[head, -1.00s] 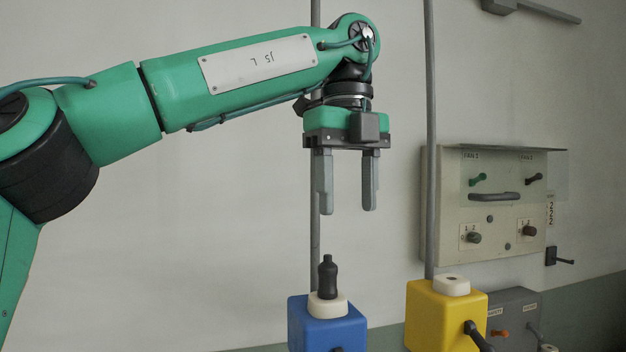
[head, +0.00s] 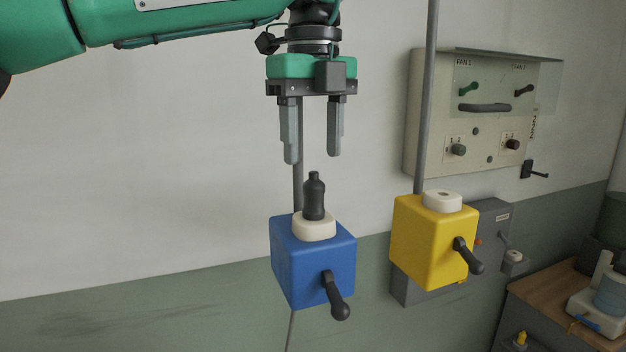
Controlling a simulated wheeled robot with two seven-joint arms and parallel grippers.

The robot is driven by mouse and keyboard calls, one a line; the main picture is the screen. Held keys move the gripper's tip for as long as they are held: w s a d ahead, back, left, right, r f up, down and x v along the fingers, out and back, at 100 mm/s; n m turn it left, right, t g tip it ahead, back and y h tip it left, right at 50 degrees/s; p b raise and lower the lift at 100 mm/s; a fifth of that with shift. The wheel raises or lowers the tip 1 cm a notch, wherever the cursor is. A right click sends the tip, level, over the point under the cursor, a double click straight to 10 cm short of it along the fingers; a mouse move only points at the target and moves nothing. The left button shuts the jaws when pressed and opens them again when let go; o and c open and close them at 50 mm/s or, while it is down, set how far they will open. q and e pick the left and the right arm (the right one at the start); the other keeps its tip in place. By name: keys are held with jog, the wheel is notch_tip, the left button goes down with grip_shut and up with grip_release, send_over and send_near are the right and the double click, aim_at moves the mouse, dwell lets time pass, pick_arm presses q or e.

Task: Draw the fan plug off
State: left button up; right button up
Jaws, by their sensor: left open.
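A black plug (head: 314,196) stands upright in the white socket (head: 315,227) on top of a blue box (head: 312,258). The blue box has a black lever on its front, pointing down to the right. My left gripper (head: 312,160) is open and empty, pointing down, with its fingertips a little above the plug's top. A yellow box (head: 433,243) to the right has a white socket (head: 442,201) on top with no plug in it, and a black lever. My right gripper is not in view.
A wall panel (head: 428,131) with a clear cover, FAN labels, switches and knobs hangs at the upper right. A grey box (head: 411,288) is behind the yellow box. Conduits run up the wall. A bench (head: 553,300) with equipment stands at lower right.

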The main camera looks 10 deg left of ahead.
aim_at(314, 173)
pick_arm(q)
notch_tip(314, 173, down, 6)
jog(key=shift+f+p, duration=0.1)
jog(key=shift+p, duration=1.05)
jog(key=shift+f, duration=0.65)
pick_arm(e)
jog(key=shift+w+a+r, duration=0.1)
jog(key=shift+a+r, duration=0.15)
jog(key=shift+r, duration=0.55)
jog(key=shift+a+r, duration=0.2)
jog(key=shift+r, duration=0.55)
pick_arm(q)
jog(key=shift+c, duration=1.1)
jog(key=c, duration=0.8)
jog(key=shift+r, duration=2.3)
jog(key=shift+c, duration=0.2)
